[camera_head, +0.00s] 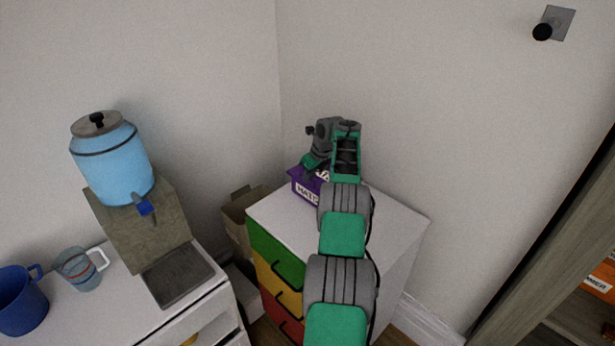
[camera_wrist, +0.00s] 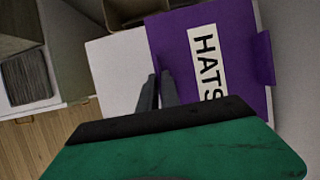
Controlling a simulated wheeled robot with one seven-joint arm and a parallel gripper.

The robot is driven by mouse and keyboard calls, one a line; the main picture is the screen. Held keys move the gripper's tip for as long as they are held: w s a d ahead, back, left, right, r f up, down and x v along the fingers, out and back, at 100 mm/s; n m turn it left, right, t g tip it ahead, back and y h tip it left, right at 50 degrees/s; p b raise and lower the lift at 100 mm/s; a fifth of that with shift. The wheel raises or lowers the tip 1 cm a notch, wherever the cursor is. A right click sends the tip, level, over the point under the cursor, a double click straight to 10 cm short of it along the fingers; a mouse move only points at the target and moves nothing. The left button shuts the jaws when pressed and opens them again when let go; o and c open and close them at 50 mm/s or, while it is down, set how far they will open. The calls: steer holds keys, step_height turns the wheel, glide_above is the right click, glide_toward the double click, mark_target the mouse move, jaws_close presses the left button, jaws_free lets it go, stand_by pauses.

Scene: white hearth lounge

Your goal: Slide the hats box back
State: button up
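The hats box (camera_head: 305,190) is purple with a white label. It sits on top of a white cabinet (camera_head: 285,222), towards the wall corner, partly hidden by my arm in the head view. In the wrist view the hats box (camera_wrist: 255,85) fills the upper right, with its HATS label turned sideways. My gripper (camera_wrist: 159,75) has its two dark fingers close together, with the tips at the left edge of the box in the picture. Nothing shows between the fingers, and I cannot tell whether they touch the box. In the head view my gripper (camera_head: 309,163) is over the box.
The cabinet has green, yellow and red drawers (camera_head: 277,288). An open cardboard box (camera_head: 238,215) stands left of it. A counter holds a blue dispenser (camera_head: 115,160), a clear cup (camera_head: 78,270) and a blue mug (camera_head: 20,300). Walls close in behind the cabinet. A shelf (camera_head: 545,235) stands at right.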

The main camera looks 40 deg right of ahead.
steer(key=o, duration=0.5)
